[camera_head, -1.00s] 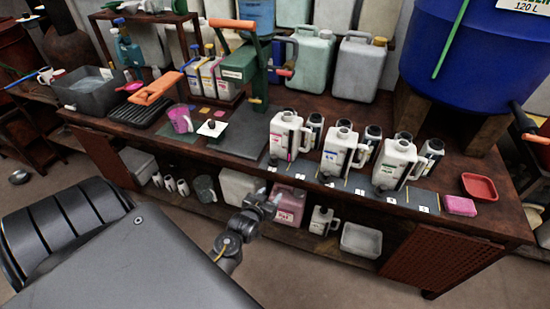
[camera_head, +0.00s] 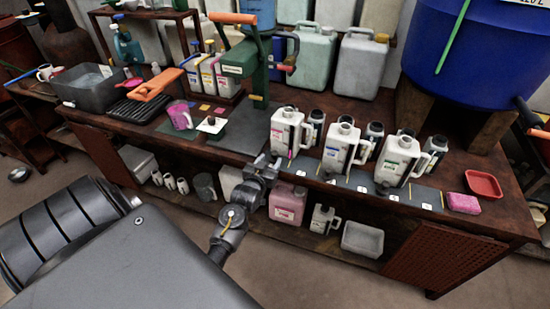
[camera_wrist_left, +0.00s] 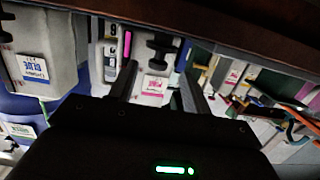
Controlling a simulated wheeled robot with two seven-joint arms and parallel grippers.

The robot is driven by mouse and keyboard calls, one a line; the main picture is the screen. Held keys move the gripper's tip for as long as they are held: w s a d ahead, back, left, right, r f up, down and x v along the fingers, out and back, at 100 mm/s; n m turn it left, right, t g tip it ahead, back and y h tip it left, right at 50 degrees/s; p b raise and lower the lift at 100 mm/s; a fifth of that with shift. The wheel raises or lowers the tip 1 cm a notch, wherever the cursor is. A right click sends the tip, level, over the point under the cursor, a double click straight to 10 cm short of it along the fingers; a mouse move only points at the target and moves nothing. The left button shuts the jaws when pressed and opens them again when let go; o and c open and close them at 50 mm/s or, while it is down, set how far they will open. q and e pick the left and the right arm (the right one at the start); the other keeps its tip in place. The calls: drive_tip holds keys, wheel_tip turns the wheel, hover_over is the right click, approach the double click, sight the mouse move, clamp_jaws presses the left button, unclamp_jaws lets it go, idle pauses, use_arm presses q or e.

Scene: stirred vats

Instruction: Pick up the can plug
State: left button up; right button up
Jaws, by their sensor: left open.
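A small black knob on a white square (camera_head: 211,125), on the bench left of the labelled cans, looks like the can plug; I cannot tell for sure. My left gripper (camera_head: 266,160) is at the bench's front edge, right of and nearer than that knob, in front of the leftmost white can (camera_head: 286,132). In the left wrist view its two fingers (camera_wrist_left: 158,80) are apart with nothing clearly held. A black spool-shaped piece (camera_wrist_left: 160,44) shows beyond them near a pink-labelled white surface. My right gripper is out of view.
More white cans (camera_head: 340,147) with dark cylinders stand to the right. A green press (camera_head: 255,70) with an orange handle stands behind the gripper. A red tray (camera_head: 483,184) and pink sponge (camera_head: 463,203) lie at right.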

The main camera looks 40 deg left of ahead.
sight(273, 155)
use_arm(q)
drive_tip(key=x, duration=0.5)
drive_tip(key=shift+w+d+r+p, duration=0.1)
drive_tip(key=shift+w+r+p, duration=0.05)
drive_tip(key=shift+r+p, duration=0.2)
drive_tip(key=shift+c, duration=0.2)
drive_tip(key=c, duration=1)
